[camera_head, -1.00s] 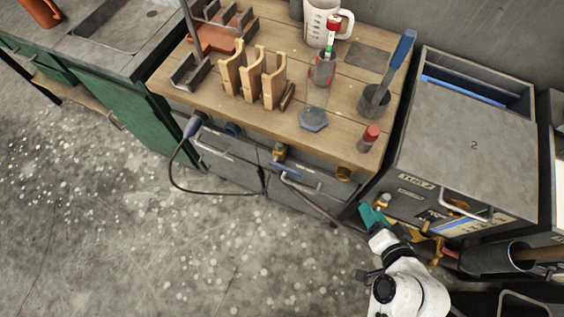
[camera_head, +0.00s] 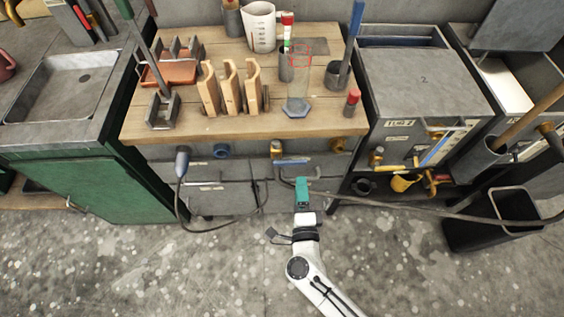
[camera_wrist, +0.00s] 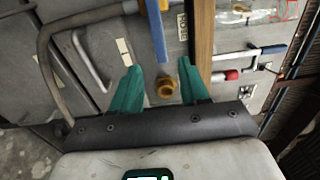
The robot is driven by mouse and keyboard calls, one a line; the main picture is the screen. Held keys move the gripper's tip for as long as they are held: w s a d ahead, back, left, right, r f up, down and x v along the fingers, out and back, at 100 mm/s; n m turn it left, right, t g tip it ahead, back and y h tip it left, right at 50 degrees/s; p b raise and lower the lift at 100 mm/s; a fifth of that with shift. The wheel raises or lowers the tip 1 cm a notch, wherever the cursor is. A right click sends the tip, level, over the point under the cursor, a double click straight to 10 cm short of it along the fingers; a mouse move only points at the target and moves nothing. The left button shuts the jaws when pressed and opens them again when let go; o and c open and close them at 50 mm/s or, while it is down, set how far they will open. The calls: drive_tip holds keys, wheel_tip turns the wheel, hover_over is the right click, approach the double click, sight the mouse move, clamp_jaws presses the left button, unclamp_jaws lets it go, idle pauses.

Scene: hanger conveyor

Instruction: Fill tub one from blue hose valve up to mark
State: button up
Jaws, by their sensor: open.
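A blue lever handle (camera_head: 291,162) sits on the front of the wooden-topped bench, beside a brass fitting (camera_head: 276,150). My gripper (camera_head: 302,182) is in front of the bench, just below and right of that handle. In the wrist view my teal fingers (camera_wrist: 164,88) are spread, with a brass fitting (camera_wrist: 167,87) seen between them and a blue bar (camera_wrist: 158,30) above. I see no contact with either.
A clear cylinder with red marks (camera_head: 300,75) stands on the bench top (camera_head: 200,128). A dark hose (camera_head: 430,208) runs to the right behind my gripper. The floor (camera_head: 180,270) in front is open.

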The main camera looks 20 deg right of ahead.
sight(299, 164)
drive_tip(key=x, duration=1)
drive_tip(key=shift+w+d, duration=0.1)
drive_tip(key=shift+w, duration=0.25)
clamp_jaws()
